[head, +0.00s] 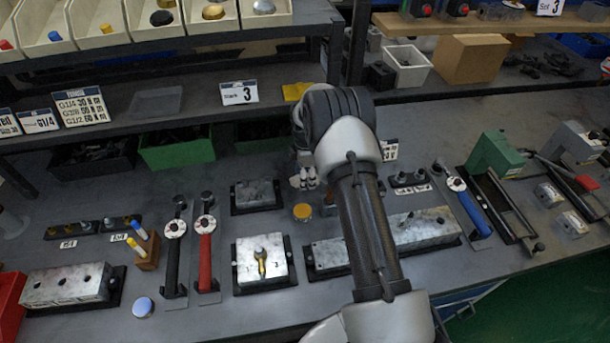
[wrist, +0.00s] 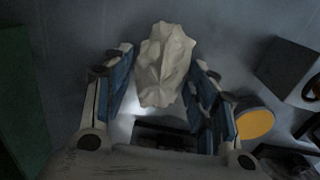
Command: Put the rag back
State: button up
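The rag (wrist: 166,65) is a crumpled, cream-white cloth in the middle of the wrist view. My gripper (wrist: 162,62) has its blue-padded fingers on either side of it. The rag sticks out past the fingertips. In the head view my own arm hides the rag and most of the gripper, which is over the back middle of the bench (head: 222,216).
A round yellow-topped tin (wrist: 254,124) is right of the gripper; it also shows in the head view (head: 302,212). A green bin (head: 178,150) stands under the shelf (head: 190,104). A yellow flat thing (head: 295,91) lies on the shelf. Valve blocks and torque wrenches crowd the bench.

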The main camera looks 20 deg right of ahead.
jog(key=shift+o, duration=1.2)
jog(key=shift+r, duration=0.1)
jog(key=s+a+r+m+t+p, duration=0.1)
jog(key=s+a+r+m+p, duration=0.15)
jog(key=r, duration=1.05)
jog(key=s+a+r+m+p, duration=0.1)
jog(key=s+r, duration=0.2)
jog(key=r, duration=1)
jog(key=s+a+r+m+t, duration=0.1)
jog(key=s+a+r+m, duration=0.3)
jog(key=s+r, duration=0.7)
jog(key=s+a+m+t, duration=0.1)
jog(key=s+m, duration=0.3)
jog(key=s, duration=0.7)
jog(key=s+a+m+t, duration=0.1)
jog(key=s+a+m, duration=0.2)
jog(key=s, duration=0.8)
jog(key=shift+s+a+r+m, duration=0.15)
jog(key=shift+a+r+m, duration=0.25)
jog(key=shift+m, duration=0.25)
